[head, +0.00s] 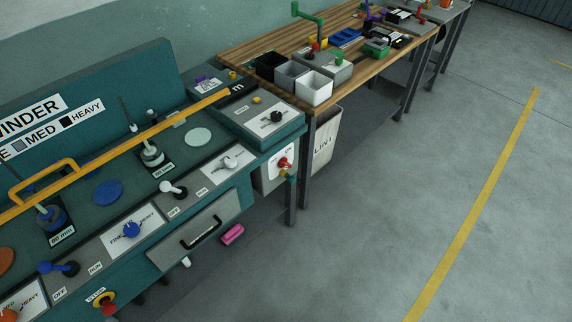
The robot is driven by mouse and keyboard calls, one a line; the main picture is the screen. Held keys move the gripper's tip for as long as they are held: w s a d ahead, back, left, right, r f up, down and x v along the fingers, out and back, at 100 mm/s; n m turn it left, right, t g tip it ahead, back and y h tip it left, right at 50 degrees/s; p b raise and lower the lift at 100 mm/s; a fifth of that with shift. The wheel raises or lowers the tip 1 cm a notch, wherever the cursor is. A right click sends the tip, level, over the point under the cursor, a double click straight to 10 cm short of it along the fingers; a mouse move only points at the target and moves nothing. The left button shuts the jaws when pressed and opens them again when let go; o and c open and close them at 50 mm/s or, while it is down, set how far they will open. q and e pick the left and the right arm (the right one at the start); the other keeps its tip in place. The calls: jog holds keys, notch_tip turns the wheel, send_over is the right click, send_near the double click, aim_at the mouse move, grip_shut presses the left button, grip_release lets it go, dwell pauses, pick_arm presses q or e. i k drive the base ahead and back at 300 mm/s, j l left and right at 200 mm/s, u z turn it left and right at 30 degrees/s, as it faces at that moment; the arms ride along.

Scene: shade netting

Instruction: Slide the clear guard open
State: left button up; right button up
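A teal winder machine (225,215) fills the left side of the head view. A long yellow bar (150,132) runs diagonally across it and looks like the edge of the clear guard. A yellow loop handle (42,177) stands on the bar near the left edge of the view. The clear panel itself is hard to make out, so I cannot tell how far it covers the deck. Neither of my grippers is in view.
A pink block (232,234) lies below. The floor at right is clear.

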aim_at(23, 206)
jog(key=u, duration=1.7)
jog(key=l, duration=0.35)
jog(key=i+l, duration=0.1)
jog(key=l, duration=0.2)
